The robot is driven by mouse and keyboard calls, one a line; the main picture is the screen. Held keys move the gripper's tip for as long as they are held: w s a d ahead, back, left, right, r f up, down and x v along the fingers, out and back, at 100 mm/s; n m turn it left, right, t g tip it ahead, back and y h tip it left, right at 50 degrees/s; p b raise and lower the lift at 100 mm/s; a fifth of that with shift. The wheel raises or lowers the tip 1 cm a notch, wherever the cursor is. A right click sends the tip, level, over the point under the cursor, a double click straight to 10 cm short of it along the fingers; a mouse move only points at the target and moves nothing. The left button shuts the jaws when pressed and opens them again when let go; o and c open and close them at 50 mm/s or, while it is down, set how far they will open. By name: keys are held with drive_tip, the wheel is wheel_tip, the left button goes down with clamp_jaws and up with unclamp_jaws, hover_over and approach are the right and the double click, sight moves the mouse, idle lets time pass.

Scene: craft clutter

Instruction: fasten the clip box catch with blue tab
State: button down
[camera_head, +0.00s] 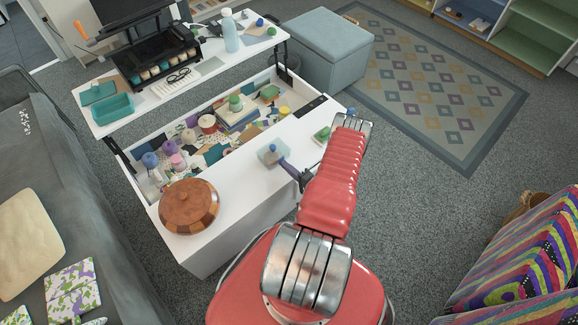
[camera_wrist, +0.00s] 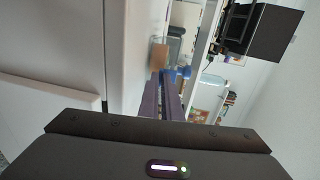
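A small pale clip box with a blue tab (camera_head: 272,151) sits on the white table top, at the near side of the open compartment. Its catch is too small to read. My gripper (camera_head: 284,164) reaches in from the right with its dark purple fingers beside this box; I cannot tell whether they touch it. In the wrist view my gripper's fingers (camera_wrist: 163,80) lie close together with nothing visible between them. A blue patch (camera_wrist: 182,73) shows just past the fingertips, likely the tab.
Another small box with a green tab (camera_head: 323,133) sits to the right, beside my arm. A round wooden lidded pot (camera_head: 189,206) stands on the near left of the table (camera_head: 238,190). The open compartment holds craft clutter. A raised shelf with a blue bottle (camera_head: 231,34) lies behind.

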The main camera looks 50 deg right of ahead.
drive_tip(key=shift+w+f+t, duration=0.15)
drive_tip(key=shift+f+t, duration=0.25)
drive_tip(key=shift+t, duration=0.5)
drive_tip(key=c, duration=1.9)
unclamp_jaws()
drive_tip(key=shift+c, duration=0.2)
drive_tip(key=v, duration=1.3)
drive_tip(key=shift+s+a, duration=0.25)
drive_tip(key=shift+s, duration=0.1)
drive_tip(key=shift+f, duration=0.1)
